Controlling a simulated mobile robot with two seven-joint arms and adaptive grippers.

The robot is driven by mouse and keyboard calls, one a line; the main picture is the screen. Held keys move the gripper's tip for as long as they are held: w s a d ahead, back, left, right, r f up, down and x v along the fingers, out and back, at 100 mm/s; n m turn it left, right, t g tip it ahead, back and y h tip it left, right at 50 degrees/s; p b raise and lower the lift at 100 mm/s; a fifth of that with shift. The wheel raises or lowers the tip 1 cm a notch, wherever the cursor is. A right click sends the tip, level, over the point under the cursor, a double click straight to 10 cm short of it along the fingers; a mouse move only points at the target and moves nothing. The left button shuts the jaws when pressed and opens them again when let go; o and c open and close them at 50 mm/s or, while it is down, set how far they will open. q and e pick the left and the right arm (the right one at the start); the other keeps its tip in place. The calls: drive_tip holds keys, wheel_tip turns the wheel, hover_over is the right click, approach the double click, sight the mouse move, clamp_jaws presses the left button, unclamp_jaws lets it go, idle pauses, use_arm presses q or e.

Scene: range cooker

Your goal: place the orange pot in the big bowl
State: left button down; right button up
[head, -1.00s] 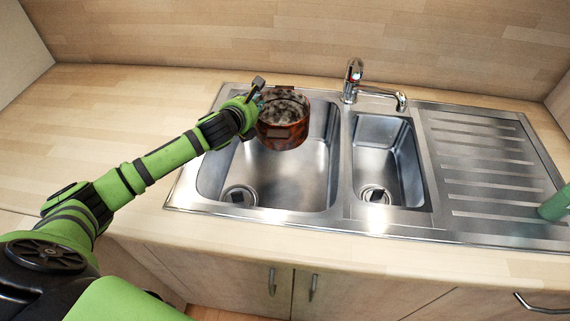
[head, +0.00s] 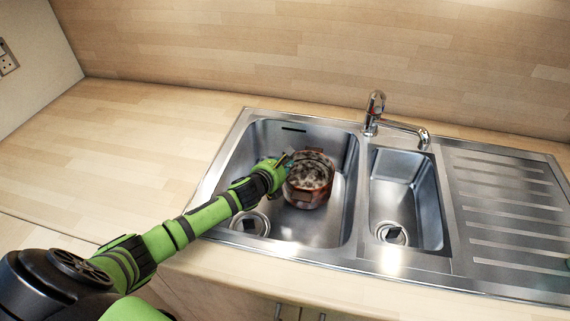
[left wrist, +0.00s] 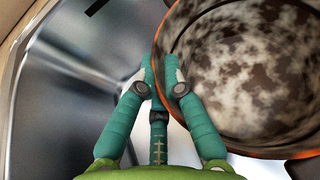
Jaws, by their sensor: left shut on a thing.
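The orange pot (head: 311,180) is inside the big bowl (head: 335,222) of the sink in the head view. Its inside is mottled grey and dark. My left gripper (head: 284,163) is shut on the pot's left rim. In the left wrist view the two teal fingers (left wrist: 160,80) pinch the rim of the pot (left wrist: 250,70), which fills the right side. The pot looks roughly upright. I cannot tell whether its base touches the bowl floor.
The small bowl (head: 405,200) is to the right, with the tap (head: 375,112) behind. The ribbed drainboard (head: 500,205) lies further right. The wooden worktop (head: 130,150) at left is clear. A drain (head: 251,222) shows in the big bowl.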

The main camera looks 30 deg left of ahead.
use_arm(q)
drive_tip(key=shift+f, duration=0.1)
idle(0.3)
drive_tip(key=shift+w+f+b, duration=0.1)
drive_tip(key=shift+f+b, duration=0.25)
drive_tip(key=shift+b, duration=0.1)
drive_tip(key=c, duration=1.4)
unclamp_jaws()
drive_tip(key=shift+f, duration=0.15)
drive_tip(key=shift+o, duration=0.2)
drive_tip(key=shift+r+p, duration=0.25)
drive_tip(key=shift+p, duration=0.05)
drive_tip(key=v, duration=1.2)
drive_tip(key=shift+r, duration=0.4)
